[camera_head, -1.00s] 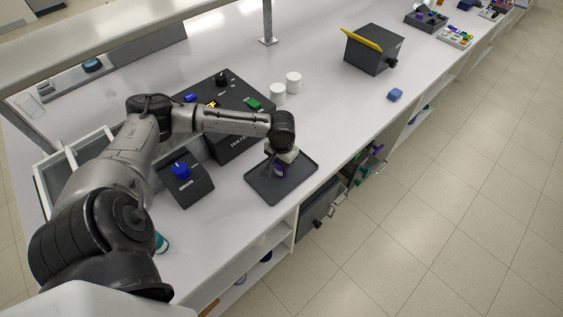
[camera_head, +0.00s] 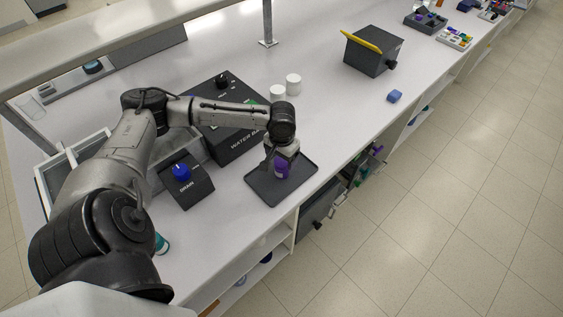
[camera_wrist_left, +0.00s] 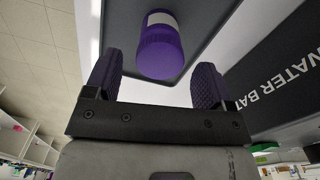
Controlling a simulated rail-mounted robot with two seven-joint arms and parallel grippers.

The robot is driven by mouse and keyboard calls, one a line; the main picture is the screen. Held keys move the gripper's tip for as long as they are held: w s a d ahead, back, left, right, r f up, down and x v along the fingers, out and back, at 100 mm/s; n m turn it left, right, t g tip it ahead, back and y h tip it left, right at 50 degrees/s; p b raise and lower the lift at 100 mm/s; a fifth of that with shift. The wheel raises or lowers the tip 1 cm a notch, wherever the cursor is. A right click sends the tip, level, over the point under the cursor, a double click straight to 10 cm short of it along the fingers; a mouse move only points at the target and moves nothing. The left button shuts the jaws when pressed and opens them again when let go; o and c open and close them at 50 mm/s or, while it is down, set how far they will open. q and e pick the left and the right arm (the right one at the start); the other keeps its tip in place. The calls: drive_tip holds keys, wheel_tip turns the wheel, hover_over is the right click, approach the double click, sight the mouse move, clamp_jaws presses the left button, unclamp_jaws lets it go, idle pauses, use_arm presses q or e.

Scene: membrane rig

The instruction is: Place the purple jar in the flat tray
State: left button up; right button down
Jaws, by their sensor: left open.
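The purple jar (camera_head: 282,171) stands in the flat tray (camera_head: 258,191), a dark shallow tray near the front edge of the bench. In the left wrist view the jar (camera_wrist_left: 161,47) shows its ribbed purple lid and a pale label band, with part of the tray (camera_wrist_left: 196,20) behind it. My left gripper (camera_head: 279,160) is just above the jar. In the wrist view its two purple-padded fingers (camera_wrist_left: 157,85) are apart, with visible gaps to the jar on both sides. My right gripper is not in view.
The black water bath (camera_head: 237,146) stands left of the tray, with the drain box (camera_head: 186,186) in front of it. Two white jars (camera_head: 286,86) stand behind.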

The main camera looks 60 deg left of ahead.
sight(282, 161)
use_arm(q)
wheel_tip(282, 161, up, 8)
drive_tip(key=shift+p, duration=0.4)
drive_tip(key=shift+r, duration=0.1)
